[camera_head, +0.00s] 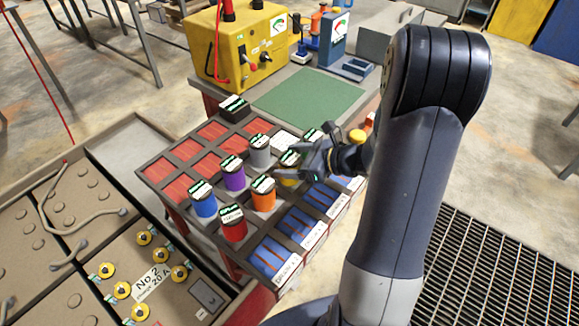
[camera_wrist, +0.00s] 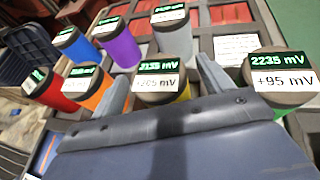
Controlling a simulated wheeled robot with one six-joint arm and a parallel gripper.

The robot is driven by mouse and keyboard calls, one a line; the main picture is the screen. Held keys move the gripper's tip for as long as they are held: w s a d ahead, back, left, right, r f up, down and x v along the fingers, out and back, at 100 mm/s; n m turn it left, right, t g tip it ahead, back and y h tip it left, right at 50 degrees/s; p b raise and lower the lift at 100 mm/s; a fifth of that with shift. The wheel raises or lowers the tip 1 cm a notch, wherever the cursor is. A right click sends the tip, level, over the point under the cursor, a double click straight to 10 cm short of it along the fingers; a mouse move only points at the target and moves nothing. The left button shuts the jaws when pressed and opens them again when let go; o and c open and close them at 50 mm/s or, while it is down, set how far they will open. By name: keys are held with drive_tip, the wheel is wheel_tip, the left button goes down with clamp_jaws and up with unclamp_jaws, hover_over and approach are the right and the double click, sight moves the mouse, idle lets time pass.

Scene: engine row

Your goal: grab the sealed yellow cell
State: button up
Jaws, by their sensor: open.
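The yellow cell (camera_head: 288,174) stands upright in the tray of cells, partly hidden behind my gripper (camera_head: 306,161). In the wrist view the same yellow cell (camera_wrist: 160,85) shows its dark top, a green display and a white label; only a little of its yellow side shows. My gripper (camera_wrist: 165,88) is open, with one finger to the left of the cell and one to the right. The fingers look close to the cell; I cannot tell whether they touch it. Whether the cell is sealed cannot be read.
Neighbouring cells stand close by: orange (camera_head: 263,193), grey (camera_head: 260,151), purple (camera_head: 233,174), red (camera_head: 232,223), blue (camera_head: 203,199) and green (camera_wrist: 280,78). A yellow meter box (camera_head: 240,48) and a green mat (camera_head: 308,99) lie behind the tray.

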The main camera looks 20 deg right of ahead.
drive_tip(key=shift+x, duration=1.2)
drive_tip(key=shift+c, duration=0.4)
drive_tip(key=shift+r, duration=0.1)
drive_tip(key=c, duration=1.4)
